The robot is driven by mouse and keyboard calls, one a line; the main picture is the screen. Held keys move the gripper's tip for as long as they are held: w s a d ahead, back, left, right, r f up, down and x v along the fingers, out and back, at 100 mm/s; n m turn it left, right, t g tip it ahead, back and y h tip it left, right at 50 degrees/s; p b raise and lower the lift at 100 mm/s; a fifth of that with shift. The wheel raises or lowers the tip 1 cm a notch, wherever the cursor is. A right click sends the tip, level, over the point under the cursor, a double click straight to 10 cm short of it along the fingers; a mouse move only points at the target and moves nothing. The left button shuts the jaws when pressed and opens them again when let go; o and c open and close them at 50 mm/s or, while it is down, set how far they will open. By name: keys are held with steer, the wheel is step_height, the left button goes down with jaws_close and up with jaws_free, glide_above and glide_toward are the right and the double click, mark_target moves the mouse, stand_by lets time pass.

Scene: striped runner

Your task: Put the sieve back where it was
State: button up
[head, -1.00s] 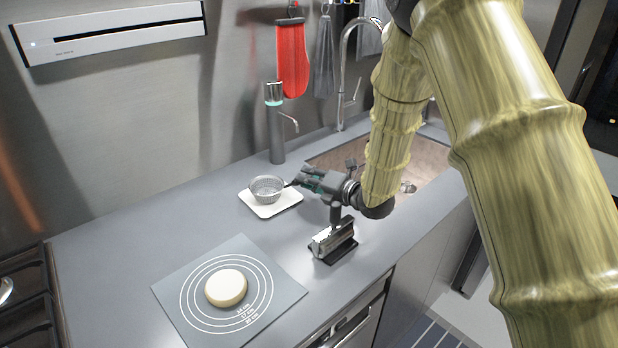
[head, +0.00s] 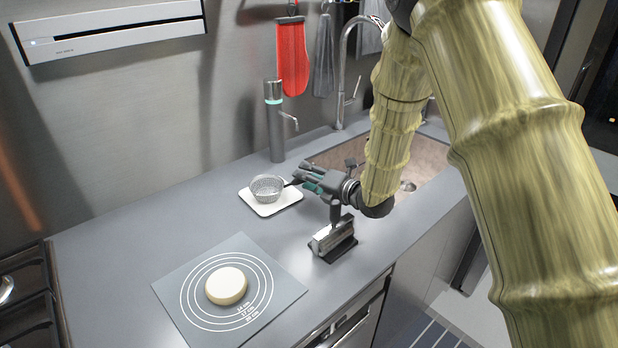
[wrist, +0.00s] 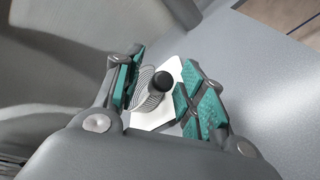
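The sieve (head: 267,188) is a grey mesh bowl with a dark handle. It sits on a small white tray (head: 265,209) on the counter, its handle pointing right toward my gripper (head: 303,181). In the wrist view the black handle end (wrist: 162,82) shows between my two teal-padded fingers (wrist: 160,95), with the mesh bowl (wrist: 150,97) and white tray (wrist: 144,119) beyond it. The fingers stand apart, with gaps visible beside the handle end. My gripper is open around the handle.
A metal block-like holder (head: 333,238) stands just below my gripper. A grey mat (head: 200,265) with a pale round piece (head: 226,286) lies front left. A dispenser (head: 275,125) stands behind the tray, and the sink (head: 425,160) is at right.

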steer(key=b+v, duration=0.2)
steer(key=v, duration=1)
